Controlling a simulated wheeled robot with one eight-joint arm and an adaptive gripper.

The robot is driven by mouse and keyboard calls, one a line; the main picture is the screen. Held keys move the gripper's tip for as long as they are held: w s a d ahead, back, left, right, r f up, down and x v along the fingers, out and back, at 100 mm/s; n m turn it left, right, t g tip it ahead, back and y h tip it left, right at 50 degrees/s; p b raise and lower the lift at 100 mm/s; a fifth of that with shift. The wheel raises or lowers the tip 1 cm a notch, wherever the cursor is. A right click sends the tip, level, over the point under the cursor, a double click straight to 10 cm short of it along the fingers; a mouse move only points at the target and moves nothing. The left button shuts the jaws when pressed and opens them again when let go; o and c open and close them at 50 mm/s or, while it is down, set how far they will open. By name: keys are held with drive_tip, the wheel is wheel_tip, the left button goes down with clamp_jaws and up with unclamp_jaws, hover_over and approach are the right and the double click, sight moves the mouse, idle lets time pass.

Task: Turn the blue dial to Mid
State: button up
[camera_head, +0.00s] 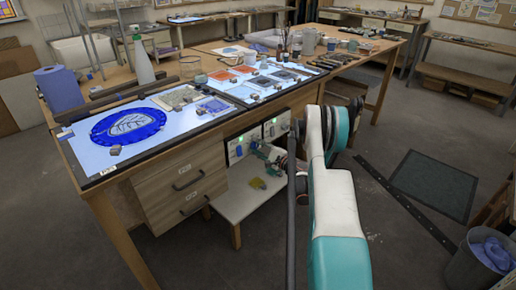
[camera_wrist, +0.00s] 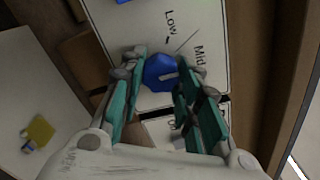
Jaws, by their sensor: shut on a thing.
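The blue dial (camera_wrist: 160,72) sits on a white panel (camera_wrist: 130,28) in the wrist view, with the printed words Low (camera_wrist: 170,27) above it and Mid (camera_wrist: 200,55) to its upper right. A short white mark on the dial's face points toward the right finger; the finger partly covers that side, so its exact setting is unclear. My gripper (camera_wrist: 161,64) has its teal fingers on both sides of the dial, shut on it.
A low white shelf (camera_head: 235,200) below the boxes holds a yellow item (camera_head: 258,183). A wooden drawer unit (camera_head: 180,185) stands left of the boxes, and the worktable (camera_head: 100,205) with glass pieces is above.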

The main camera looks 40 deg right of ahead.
drive_tip(key=o, duration=1.1)
drive_tip(key=shift+c, duration=0.2)
drive_tip(key=s, duration=0.7)
drive_tip(key=shift+s+d, duration=0.25)
